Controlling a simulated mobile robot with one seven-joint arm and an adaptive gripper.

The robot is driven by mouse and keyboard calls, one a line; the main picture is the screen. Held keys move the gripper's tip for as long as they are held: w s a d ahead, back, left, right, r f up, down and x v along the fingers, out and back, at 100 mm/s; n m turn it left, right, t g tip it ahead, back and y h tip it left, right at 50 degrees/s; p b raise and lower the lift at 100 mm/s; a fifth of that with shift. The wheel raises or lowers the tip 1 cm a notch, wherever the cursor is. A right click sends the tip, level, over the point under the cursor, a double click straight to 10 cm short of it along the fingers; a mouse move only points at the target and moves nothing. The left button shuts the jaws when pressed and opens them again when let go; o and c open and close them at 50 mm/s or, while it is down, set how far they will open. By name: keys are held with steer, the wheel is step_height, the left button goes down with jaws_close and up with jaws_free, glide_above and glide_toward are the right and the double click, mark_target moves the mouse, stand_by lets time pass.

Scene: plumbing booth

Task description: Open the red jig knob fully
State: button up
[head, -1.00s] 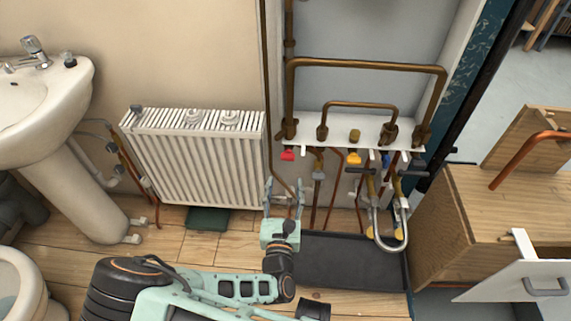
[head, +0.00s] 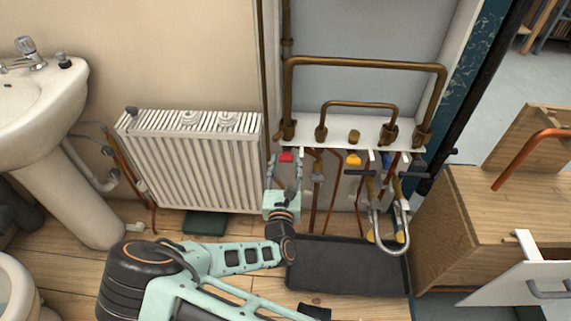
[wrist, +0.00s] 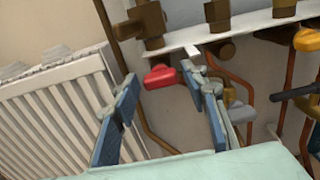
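The red knob (head: 287,156) hangs just under the left end of the white jig shelf (head: 345,133). In the wrist view the red knob (wrist: 166,76) lies ahead of my gripper, between the lines of its two fingers. My gripper (head: 284,172) is directly below the knob in the head view, fingers pointing up towards it. In the wrist view my gripper (wrist: 165,95) is open with its fingers wide apart and nothing held. Whether a fingertip touches the knob I cannot tell; the right fingertip looks close to it.
Yellow knobs (head: 354,159) and black lever handles sit to the right under the shelf. Copper pipes (head: 333,190) run down beside my gripper. A white radiator (head: 195,165) is to the left. A black tray (head: 345,268) lies on the floor below.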

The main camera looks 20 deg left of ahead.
steer(key=c, duration=0.8)
steer(key=shift+r+n+p, duration=0.1)
steer(key=shift+n+p, duration=0.2)
steer(key=shift+p, duration=0.15)
steer(key=n+p, duration=0.2)
steer(key=p, duration=0.1)
steer(key=shift+r, duration=0.15)
steer(key=n+p, duration=0.3)
steer(key=n, duration=0.3)
steer(key=n+p, duration=0.2)
steer(key=n, duration=0.1)
steer(key=shift+a+f+n, duration=0.15)
steer(key=shift+f+n, duration=0.15)
steer(key=n+p, duration=0.1)
steer(key=n, duration=0.4)
steer(key=shift+f+n, duration=0.15)
steer(key=shift+n, duration=0.15)
